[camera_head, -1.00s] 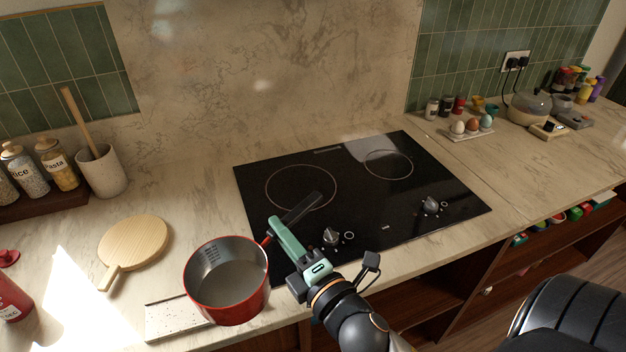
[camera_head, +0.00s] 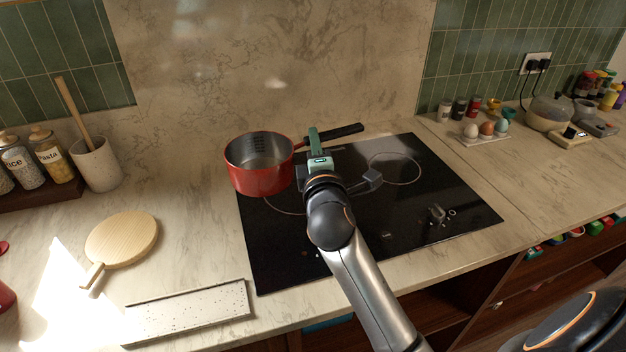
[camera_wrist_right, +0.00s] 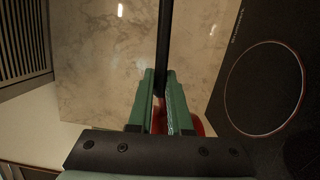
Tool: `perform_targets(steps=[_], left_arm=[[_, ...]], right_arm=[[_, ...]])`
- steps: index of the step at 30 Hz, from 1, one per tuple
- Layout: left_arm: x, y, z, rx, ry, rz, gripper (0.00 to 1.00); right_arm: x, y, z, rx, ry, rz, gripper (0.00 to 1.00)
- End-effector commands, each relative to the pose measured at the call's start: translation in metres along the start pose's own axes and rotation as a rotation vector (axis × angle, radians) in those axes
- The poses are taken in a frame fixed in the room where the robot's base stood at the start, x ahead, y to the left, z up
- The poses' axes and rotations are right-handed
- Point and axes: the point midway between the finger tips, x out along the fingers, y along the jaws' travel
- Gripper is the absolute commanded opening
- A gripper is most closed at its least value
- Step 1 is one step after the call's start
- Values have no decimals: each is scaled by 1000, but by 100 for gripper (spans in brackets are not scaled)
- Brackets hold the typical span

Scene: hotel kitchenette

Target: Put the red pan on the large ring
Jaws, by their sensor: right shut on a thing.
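The red pan (camera_head: 262,176) is upright in the air above the back left of the black hob in the head view. Its dark handle (camera_head: 340,133) points right. My right gripper (camera_head: 313,138) is shut on this handle, which also runs between the green fingers in the wrist view (camera_wrist_right: 164,40). The large ring (camera_head: 283,209) is the left one on the hob. The pan and my arm hide most of it in the head view. A ring, seemingly the large one (camera_wrist_right: 265,88), shows right of the fingers in the wrist view. My left gripper is not visible.
The smaller ring (camera_head: 394,168) is clear at the back right. A knob (camera_head: 436,214) stands at the hob's front right. A speckled board (camera_head: 190,312) and a round wooden board (camera_head: 121,239) lie on the left counter. The marble wall is close behind the hob.

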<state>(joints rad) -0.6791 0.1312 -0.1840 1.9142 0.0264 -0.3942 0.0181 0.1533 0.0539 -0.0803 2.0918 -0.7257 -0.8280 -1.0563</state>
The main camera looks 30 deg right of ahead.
Motion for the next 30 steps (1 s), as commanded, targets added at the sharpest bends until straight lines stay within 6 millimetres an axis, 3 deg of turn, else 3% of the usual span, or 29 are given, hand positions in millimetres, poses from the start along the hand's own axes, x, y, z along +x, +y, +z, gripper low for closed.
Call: perform_targets(steps=[11,15,21,26,30], left_arm=[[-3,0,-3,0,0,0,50],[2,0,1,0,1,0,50],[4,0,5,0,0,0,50],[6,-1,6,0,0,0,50],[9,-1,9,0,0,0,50]], right_arm=[[67,-38,48,-1,-4,6,0],[84,-69,56,3,-2,4,0],[99,-91,66,4,-2,8,0],[104,-101,69,4,-1,7,0],[105,-121,68,8,0,3,0]])
